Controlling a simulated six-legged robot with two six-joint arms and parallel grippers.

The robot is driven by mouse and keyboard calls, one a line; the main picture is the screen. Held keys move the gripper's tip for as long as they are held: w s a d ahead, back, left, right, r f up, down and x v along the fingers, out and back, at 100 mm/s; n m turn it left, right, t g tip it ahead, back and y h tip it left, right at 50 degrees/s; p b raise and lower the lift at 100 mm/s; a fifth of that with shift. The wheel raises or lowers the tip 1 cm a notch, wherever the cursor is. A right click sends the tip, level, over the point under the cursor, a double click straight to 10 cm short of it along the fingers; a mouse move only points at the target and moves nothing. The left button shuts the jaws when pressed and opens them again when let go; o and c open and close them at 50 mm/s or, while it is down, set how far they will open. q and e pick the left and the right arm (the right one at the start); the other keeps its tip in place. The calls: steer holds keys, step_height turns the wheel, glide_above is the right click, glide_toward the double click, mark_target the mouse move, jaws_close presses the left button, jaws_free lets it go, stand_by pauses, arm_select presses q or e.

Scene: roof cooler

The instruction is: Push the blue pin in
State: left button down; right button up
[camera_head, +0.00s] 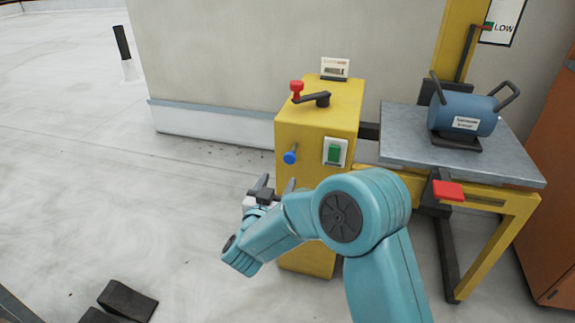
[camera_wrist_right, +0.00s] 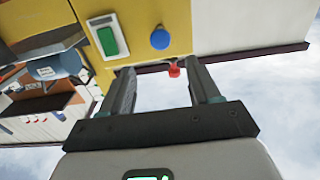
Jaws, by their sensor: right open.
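The blue pin (camera_head: 290,157) has a round blue knob and sticks out on a shaft from the front of the yellow box (camera_head: 318,115). In the right wrist view the blue pin (camera_wrist_right: 160,39) shows above and beyond the fingers, on the yellow face. My right gripper (camera_head: 274,183) is below the pin in the head view, apart from it. In the right wrist view its two fingers (camera_wrist_right: 165,88) are spread with nothing between them. My left gripper is not in view.
A green switch (camera_head: 334,153) sits right of the pin. A crank with a red knob (camera_head: 296,88) is on top of the box. A grey table (camera_head: 400,150) carries a blue motor-like unit (camera_head: 464,113). A red pedal-like part (camera_head: 447,191) juts out below. The floor at left is mostly clear.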

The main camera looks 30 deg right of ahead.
mark_target(289, 159)
steer(key=b+x, duration=0.2)
steer(key=x, duration=0.8)
steer(key=shift+w, duration=0.2)
jaws_close()
